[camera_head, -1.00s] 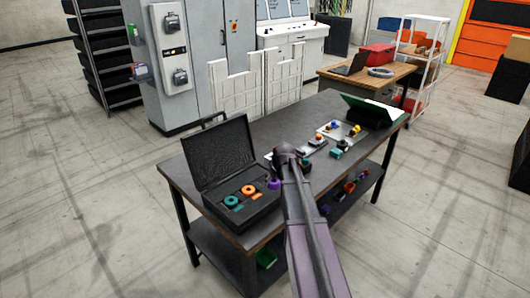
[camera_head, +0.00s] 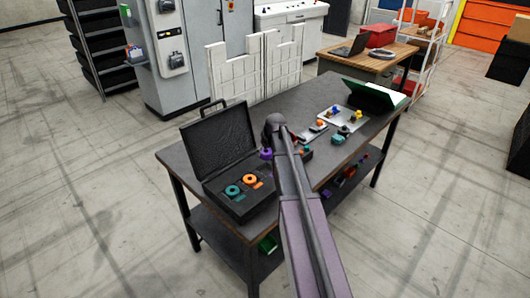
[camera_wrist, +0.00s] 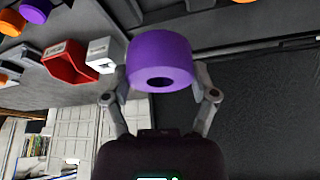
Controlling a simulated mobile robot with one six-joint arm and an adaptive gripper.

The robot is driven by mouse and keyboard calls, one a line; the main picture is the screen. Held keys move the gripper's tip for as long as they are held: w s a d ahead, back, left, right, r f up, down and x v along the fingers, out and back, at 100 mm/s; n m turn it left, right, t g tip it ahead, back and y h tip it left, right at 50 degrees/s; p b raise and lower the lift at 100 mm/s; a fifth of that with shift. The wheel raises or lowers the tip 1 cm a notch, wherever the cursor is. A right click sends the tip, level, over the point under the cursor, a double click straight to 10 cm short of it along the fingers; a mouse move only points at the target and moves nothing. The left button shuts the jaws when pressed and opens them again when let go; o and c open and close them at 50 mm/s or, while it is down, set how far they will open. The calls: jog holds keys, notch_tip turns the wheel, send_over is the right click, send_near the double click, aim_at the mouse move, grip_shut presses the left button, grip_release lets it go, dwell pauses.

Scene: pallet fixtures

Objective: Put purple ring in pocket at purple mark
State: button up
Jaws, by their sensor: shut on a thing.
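My gripper (camera_wrist: 160,92) is shut on the purple ring (camera_wrist: 160,58), with one finger on each side of it in the wrist view. In the head view the purple ring (camera_head: 266,154) shows just left of my arm's end, above the right side of the open black case (camera_head: 237,206). The case's foam holds a teal ring (camera_head: 232,190) and an orange ring (camera_head: 250,180), with a teal mark (camera_head: 238,198) and an orange mark (camera_head: 258,186) beside them. The pocket at the purple mark cannot be made out; my arm hides part of that area.
The case lid (camera_head: 218,142) stands open at the back. Metal plates with small coloured parts (camera_head: 343,119) lie to the right on the dark table (camera_head: 290,108). A red bin (camera_wrist: 70,64) shows in the wrist view.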

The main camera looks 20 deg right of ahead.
jog(key=b, duration=0.6)
send_over(264, 170)
jog(key=s, duration=0.2)
jog(key=shift+w+f, duration=0.15)
jog(key=shift+f, duration=2.8)
jog(key=shift+w+d+f+b, duration=0.1)
jog(key=shift+f+b, duration=0.85)
jog(key=shift+f, duration=0.15)
jog(key=o, duration=1.1)
jog(key=shift+r, duration=0.1)
jog(key=shift+r+p, duration=0.35)
jog(key=shift+p, duration=0.1)
jog(key=shift+w+r+p, duration=0.1)
jog(key=shift+r+p, duration=4)
